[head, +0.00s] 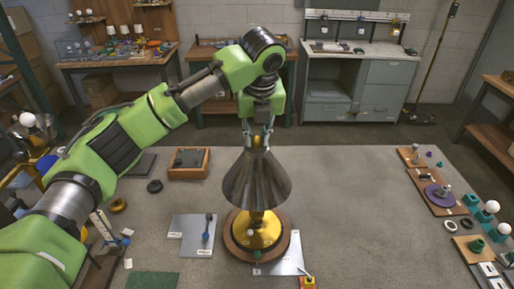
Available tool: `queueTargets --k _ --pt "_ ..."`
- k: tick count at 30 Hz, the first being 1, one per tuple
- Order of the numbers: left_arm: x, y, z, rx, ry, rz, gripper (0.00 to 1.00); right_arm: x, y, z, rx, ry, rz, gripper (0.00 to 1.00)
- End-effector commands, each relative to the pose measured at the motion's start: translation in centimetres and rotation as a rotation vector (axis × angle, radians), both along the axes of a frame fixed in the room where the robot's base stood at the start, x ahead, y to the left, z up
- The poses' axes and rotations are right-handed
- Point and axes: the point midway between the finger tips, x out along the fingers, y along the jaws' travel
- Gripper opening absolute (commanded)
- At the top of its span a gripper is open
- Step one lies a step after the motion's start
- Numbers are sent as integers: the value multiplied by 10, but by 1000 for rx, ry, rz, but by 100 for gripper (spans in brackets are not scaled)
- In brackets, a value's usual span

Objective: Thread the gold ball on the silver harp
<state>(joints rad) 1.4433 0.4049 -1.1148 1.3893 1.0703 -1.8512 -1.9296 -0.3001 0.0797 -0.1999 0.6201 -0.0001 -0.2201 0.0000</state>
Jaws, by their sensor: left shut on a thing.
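A lamp stands upright on the grey table. Its dark metal cone shade (257,181) sits above a gold base (256,232) with a wooden rim. My left gripper (258,140) points straight down at the top of the shade. My right gripper is out of view.
A wooden tray (188,174) lies behind left of the lamp, and a grey board (186,236) lies to its left. Boards with small parts (437,193) line the table's right edge. The table between lamp and right edge is clear.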

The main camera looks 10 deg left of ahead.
Motion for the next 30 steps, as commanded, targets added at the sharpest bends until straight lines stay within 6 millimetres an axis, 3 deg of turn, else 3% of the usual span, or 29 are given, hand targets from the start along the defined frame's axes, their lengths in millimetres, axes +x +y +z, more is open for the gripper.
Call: queueTargets --k 4,13,14,15,16,26,30 --pt "1 2 2 -1 -5 -57 0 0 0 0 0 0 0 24" --pt "1 3 1 -1 -5 -434 0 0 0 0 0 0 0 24" --pt "1 2 1 -1 -5 -428 28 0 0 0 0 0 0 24" --pt "1 2 1 -1 -5 -426 38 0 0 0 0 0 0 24" --pt "1 2 1 0 -5 -424 40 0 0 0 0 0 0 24" --pt "0 1 1 -1 -1 -423 40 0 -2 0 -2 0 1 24" --pt "-3 1 13 -2 -3 -423 40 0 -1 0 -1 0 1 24"
